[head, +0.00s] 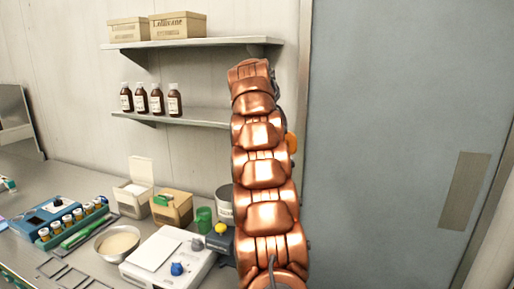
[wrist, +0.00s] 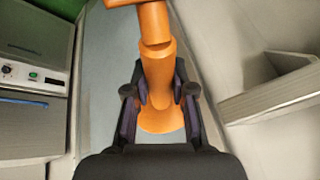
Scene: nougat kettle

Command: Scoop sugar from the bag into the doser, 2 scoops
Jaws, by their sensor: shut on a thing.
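My gripper (wrist: 159,92) is shut on an orange tool (wrist: 156,35), which looks like the scoop. In the wrist view its shaft runs between the two dark fingers, with a wider rounded end below and a crosspiece at the top edge. I cannot tell whether it holds sugar. In the head view my copper arm stands raised in front of the shelves and hides the gripper; only a bit of orange (head: 291,142) shows at its right edge. I cannot make out the sugar bag or surely pick out the doser in either view.
The counter at lower left holds a bowl of pale grains (head: 118,243), a white device (head: 168,260), a green cup (head: 204,218), a cardboard box (head: 172,209) and a blue rack (head: 60,222). Shelves hold brown bottles (head: 157,103) and boxes (head: 178,25). A grey door (head: 400,110) is at right.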

